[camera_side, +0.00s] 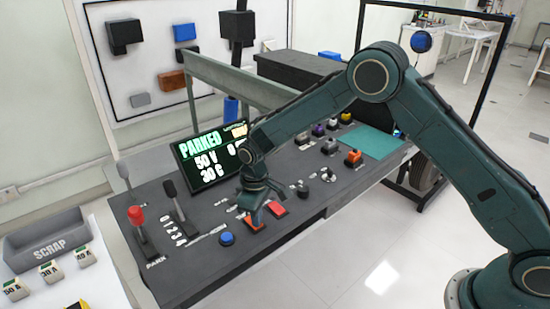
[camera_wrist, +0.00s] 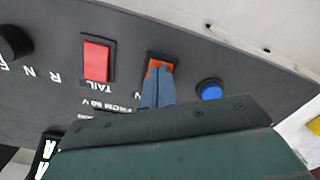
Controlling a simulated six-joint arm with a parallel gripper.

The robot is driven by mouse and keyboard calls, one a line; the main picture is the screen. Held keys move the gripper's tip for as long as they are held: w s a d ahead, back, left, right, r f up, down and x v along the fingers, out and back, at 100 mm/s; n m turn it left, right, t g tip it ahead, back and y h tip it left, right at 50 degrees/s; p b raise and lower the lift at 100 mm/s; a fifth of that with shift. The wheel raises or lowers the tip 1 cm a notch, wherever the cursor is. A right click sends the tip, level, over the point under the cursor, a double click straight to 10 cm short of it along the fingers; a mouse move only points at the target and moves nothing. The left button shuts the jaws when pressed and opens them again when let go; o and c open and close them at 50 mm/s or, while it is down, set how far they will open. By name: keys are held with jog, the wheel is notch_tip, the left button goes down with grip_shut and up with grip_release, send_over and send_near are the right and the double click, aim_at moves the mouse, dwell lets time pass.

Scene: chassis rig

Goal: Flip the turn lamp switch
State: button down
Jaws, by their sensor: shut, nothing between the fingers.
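An orange rocker switch (camera_wrist: 152,64) in a dark frame sits on the panel in the wrist view. Its label is hidden, so I cannot read whether it is the turn lamp switch. My gripper (camera_wrist: 160,74) is shut and empty, its blue-grey fingertips over this switch and covering part of it. I cannot tell whether they touch it. In the side view my gripper (camera_side: 254,214) points down at the orange switch (camera_side: 255,227), which is mostly hidden. A red switch (camera_wrist: 96,60) labelled TAIL is beside it; it also shows in the side view (camera_side: 277,208).
A round blue button (camera_wrist: 210,89) is close on the other side of the orange switch; the side view shows it too (camera_side: 227,239). A lit display (camera_side: 211,153) reading PARKED stands behind. A black knob (camera_side: 303,190) is to the right.

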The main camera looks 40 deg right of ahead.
jog(key=shift+r, duration=3.45)
jog(key=shift+r, duration=0.15)
jog(key=s+d+r+m+t, duration=0.1)
jog(key=s+d+r, duration=0.3)
jog(key=s+r, duration=0.4)
jog(key=s+d+r+m+t, duration=0.2)
jog(key=s+d+r, duration=0.3)
jog(key=r, duration=0.6)
jog(key=s+d+r+m+t, duration=0.1)
jog(key=s+d, duration=0.1)
jog(key=s, duration=0.8)
jog(key=s+d+r+m+t, duration=0.1)
jog(key=s+d+m, duration=0.1)
jog(key=s, duration=0.8)
jog(key=shift+s+d+t, duration=0.15)
jog(key=shift+d+t, duration=0.15)
jog(key=shift+d, duration=0.45)
